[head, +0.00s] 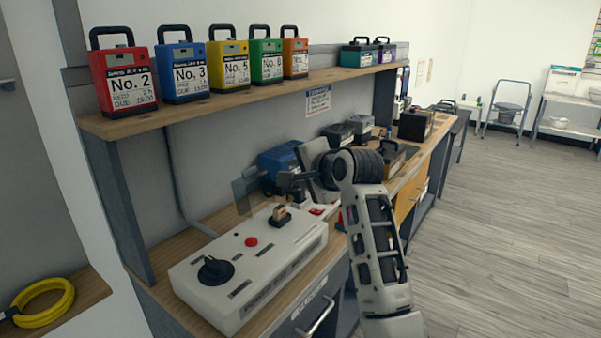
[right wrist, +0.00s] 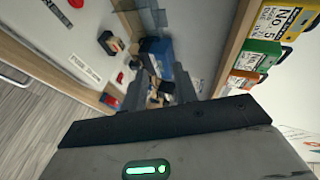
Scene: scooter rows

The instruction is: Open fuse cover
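A long white control box (head: 255,265) lies on the wooden bench, with a black knob, a red button (head: 251,242) and an orange-and-black fuse (head: 280,214) on top. A clear grey fuse cover (head: 243,193) stands raised and tilted behind the fuse, leaving the fuse exposed. In the right wrist view the fuse (right wrist: 110,42) shows at upper left and the cover (right wrist: 152,18) at top centre. My right gripper (head: 284,182) is above the box's far side, close to the cover; I cannot tell whether they touch. Its fingers (right wrist: 161,90) are apart with nothing between them. My left gripper is not in view.
A shelf (head: 240,94) above the bench holds several numbered coloured cases. A blue case (head: 278,158) and dark boxes stand farther along the bench. A yellow coil (head: 43,302) lies at lower left.

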